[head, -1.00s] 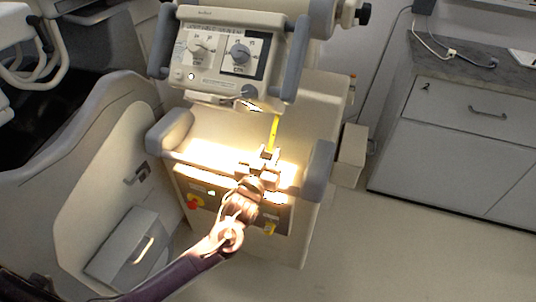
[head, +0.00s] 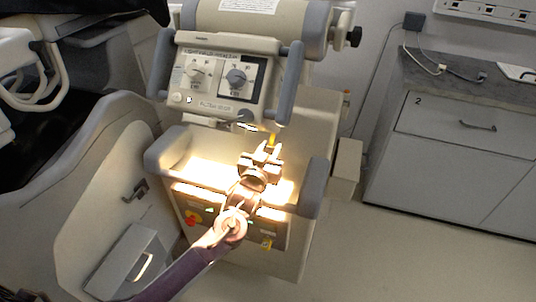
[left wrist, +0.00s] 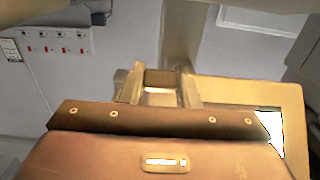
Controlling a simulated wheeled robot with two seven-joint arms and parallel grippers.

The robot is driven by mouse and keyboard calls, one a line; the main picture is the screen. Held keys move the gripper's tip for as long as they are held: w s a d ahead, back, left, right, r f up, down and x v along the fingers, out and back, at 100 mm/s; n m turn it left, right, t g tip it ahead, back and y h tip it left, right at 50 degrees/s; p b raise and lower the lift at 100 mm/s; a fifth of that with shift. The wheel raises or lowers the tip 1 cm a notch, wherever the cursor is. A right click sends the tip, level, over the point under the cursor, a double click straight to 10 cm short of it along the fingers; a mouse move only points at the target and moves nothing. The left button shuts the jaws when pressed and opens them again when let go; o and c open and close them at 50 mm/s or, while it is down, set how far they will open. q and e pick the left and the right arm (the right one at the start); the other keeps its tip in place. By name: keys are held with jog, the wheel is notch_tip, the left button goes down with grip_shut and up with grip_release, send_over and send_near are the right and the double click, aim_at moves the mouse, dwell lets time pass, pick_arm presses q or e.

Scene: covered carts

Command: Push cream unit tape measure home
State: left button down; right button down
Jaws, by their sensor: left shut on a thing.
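The cream unit (head: 230,142) stands in the middle of the head view. A short piece of its yellow tape measure (head: 272,139) shows below the control panel. My left gripper (head: 266,152) is at the lower end of that yellow strip, over the brightly lit shelf of the unit, and is shut on the tape measure. Its fingers hide the held end. In the left wrist view the two fingers (left wrist: 163,86) point away from me, and the tape between them cannot be made out clearly. My right gripper is not in view.
The control panel (head: 222,78) with two knobs sits just above my gripper, between grey handles (head: 287,85). Grey bumpers (head: 316,188) flank the shelf. A red button (head: 192,217) is on the front. A drawer cabinet (head: 440,150) stands right, with clear floor before it.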

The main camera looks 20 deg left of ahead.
pick_arm(q)
jog(key=shift+r, duration=0.1)
jog(key=c, duration=1.1)
grip_release()
jog(key=shift+s, duration=0.1)
jog(key=shift+s+f, duration=0.2)
jog(key=shift+s, duration=0.15)
jog(key=shift+s+a+r, duration=0.1)
jog(key=shift+s+a, duration=0.05)
jog(key=shift+s, duration=3.3)
